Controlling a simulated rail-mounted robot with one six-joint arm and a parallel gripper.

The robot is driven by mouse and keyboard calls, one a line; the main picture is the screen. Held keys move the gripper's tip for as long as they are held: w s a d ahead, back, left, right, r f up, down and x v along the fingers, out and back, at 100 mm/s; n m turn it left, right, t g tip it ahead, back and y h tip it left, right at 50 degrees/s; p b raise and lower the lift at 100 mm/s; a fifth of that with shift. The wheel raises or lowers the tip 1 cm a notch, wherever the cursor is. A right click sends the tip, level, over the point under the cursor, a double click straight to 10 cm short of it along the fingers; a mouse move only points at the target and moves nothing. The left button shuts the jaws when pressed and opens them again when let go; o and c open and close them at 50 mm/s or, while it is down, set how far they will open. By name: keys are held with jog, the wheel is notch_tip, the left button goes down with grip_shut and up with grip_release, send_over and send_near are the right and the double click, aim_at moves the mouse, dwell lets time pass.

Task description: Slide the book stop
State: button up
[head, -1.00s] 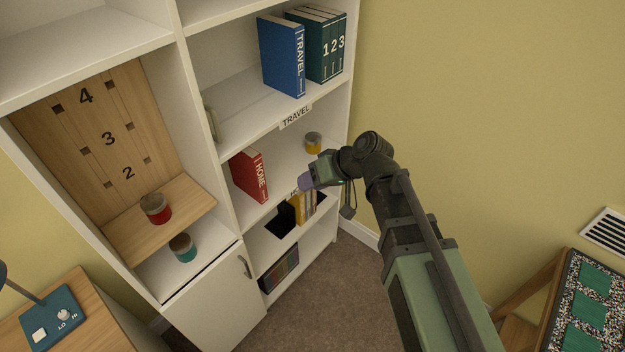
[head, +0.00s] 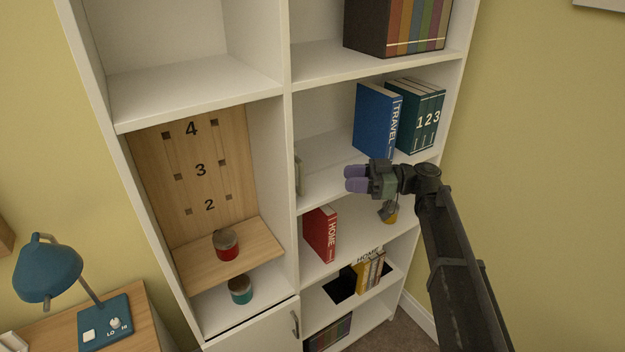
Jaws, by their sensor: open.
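A small pale upright piece (head: 298,172), which looks like the book stop, stands at the left wall of the travel shelf (head: 330,165); its shape is hard to make out. A blue TRAVEL book (head: 373,120) and green numbered books (head: 420,115) stand upright at the right of that shelf, with a bare stretch between. My gripper (head: 355,179), with purple fingertips pointing left, is open and empty. It appears in front of the shelf, below the blue book and right of the pale piece, apart from it in the picture.
A red HOME book (head: 321,233) and a yellow-labelled jar (head: 391,215) stand on the shelf below. Lower are yellow books (head: 370,272) and a black piece (head: 342,287). Left are a red jar (head: 226,245), a teal jar (head: 240,290) and a lamp (head: 50,272).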

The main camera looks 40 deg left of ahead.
jog(key=x, duration=1.1)
jog(key=shift+w+f, duration=0.1)
grip_shut()
